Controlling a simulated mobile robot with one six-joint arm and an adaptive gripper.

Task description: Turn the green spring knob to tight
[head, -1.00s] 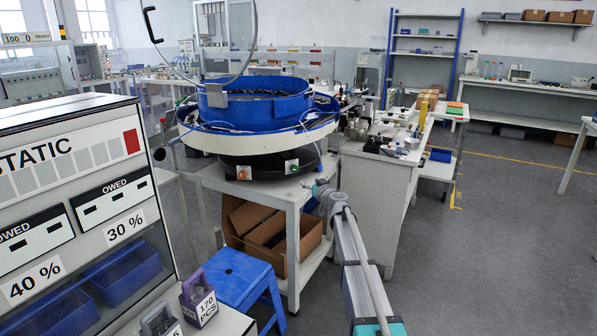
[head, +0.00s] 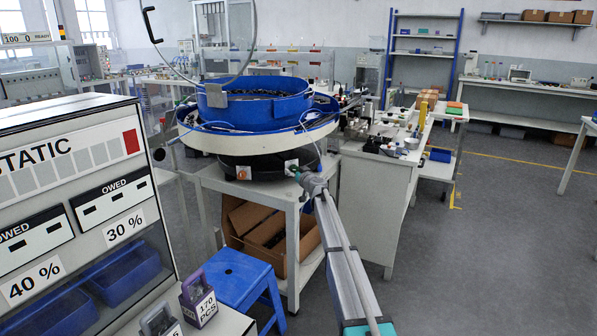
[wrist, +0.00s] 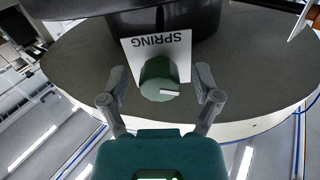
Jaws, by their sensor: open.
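The green spring knob (wrist: 158,80) sits in front of a white plate (wrist: 178,45) marked SPRING, which appears upside down in the wrist view. A white pointer mark shows on the knob's face, toward the right in that view. My gripper (wrist: 160,84) is open, with one finger on each side of the knob and a visible gap on both sides. In the head view my gripper (head: 296,172) is at the front of the bowl feeder's black base, and it largely hides the knob and its plate there.
The blue feeder bowl (head: 255,105) stands above the knob, with its wide rim overhanging. A second plate with an orange knob (head: 243,173) is to the left. A grey stand (head: 293,240) carries the feeder. A blue stool (head: 236,275) stands in front, below.

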